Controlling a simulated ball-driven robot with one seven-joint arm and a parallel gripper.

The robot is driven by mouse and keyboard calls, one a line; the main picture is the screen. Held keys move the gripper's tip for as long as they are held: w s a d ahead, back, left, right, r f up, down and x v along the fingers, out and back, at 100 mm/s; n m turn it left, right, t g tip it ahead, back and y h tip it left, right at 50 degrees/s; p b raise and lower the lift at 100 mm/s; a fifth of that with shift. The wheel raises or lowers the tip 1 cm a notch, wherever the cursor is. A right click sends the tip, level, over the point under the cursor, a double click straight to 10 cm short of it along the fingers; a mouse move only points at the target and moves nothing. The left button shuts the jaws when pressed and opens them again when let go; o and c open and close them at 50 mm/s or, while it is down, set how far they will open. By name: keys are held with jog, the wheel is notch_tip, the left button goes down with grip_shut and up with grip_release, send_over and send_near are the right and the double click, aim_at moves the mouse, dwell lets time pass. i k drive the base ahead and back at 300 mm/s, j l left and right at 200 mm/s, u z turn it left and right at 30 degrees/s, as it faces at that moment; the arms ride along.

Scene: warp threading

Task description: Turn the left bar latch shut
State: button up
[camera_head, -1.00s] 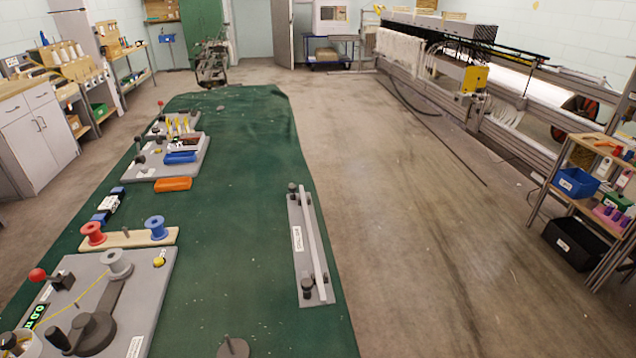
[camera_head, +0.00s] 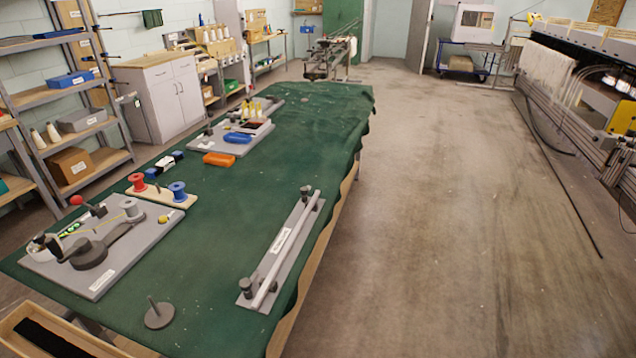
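A grey plate (camera_head: 262,274) with a long pale bar (camera_head: 290,245) lies near the right edge of the green-covered table. A dark knob-like latch (camera_head: 246,287) stands at the bar's near end, left of the bar. Another dark latch (camera_head: 305,192) stands at its far end. The plate carries a white label (camera_head: 282,240). The latches are too small to tell whether they are turned over the bar. My gripper is not in view.
The green table (camera_head: 215,215) also holds a winder board (camera_head: 105,280), a spool stand (camera_head: 160,197), an orange tray (camera_head: 219,159) and a dark round base with a peg (camera_head: 159,315). A wooden box (camera_head: 20,325) sits at the lower left. Open floor (camera_head: 440,200) lies right of the table.

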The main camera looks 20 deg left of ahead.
aim_at(304, 189)
jog(key=i+l+u, duration=0.25)
jog(key=i+l, duration=0.55)
jog(key=i, duration=0.1)
